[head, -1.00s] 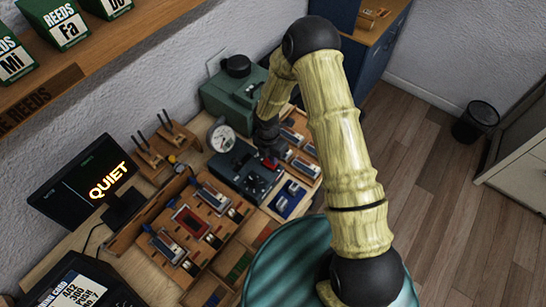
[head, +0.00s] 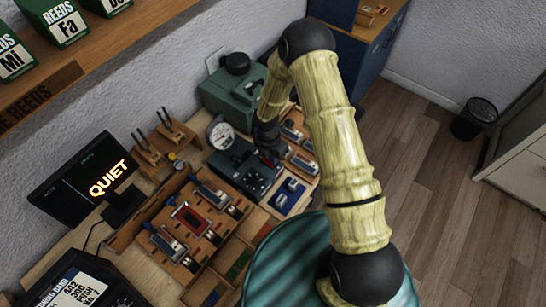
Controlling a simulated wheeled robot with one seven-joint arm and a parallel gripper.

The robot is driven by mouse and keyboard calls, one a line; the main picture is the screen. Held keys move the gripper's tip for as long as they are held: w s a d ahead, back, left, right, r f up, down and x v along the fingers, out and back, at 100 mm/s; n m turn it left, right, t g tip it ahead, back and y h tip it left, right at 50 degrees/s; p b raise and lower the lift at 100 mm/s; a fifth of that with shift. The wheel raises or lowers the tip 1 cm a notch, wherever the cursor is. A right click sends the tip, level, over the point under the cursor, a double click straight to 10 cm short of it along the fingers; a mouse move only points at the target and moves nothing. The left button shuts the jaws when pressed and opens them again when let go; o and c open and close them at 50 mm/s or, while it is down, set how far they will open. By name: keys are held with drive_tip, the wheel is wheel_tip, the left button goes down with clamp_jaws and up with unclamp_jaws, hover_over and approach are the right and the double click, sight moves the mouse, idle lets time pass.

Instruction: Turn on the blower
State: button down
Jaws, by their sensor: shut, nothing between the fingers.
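A green machine box (head: 233,88) with a round black cap stands at the back of the bench against the wall. In front of it is a dark blue-grey box (head: 232,168) with small controls on top, and a round white gauge (head: 221,134) stands at its back left corner. I cannot tell which of these is the blower or where its switch is. My gripper (head: 270,160) is shut and points down over the right end of the dark box. Its fingertips are small and partly hidden by my arm, and I cannot tell whether they touch the box.
A wooden tray (head: 160,205) holds several metal reed parts and a red-framed piece. A screen (head: 85,180) at left reads "QUIET". A blue tray (head: 289,196) sits right of the dark box. A shelf with green reed boxes (head: 58,22) overhangs the upper left.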

drive_tip(key=shift+w+a+r, duration=0.2)
drive_tip(key=shift+w+a, duration=0.25)
drive_tip(key=shift+a, duration=0.2)
drive_tip(key=shift+r, duration=0.1)
wheel_tip(320, 180, up, 4)
drive_tip(key=p, duration=0.3)
drive_tip(key=shift+s+d, duration=0.1)
drive_tip(key=shift+d, duration=0.05)
drive_tip(key=shift+r, duration=0.25)
wheel_tip(320, 180, up, 9)
drive_tip(key=d+b, duration=0.1)
drive_tip(key=b, duration=0.2)
drive_tip(key=shift+s, duration=0.45)
drive_tip(key=shift+r, duration=0.1)
drive_tip(key=shift+d, duration=0.1)
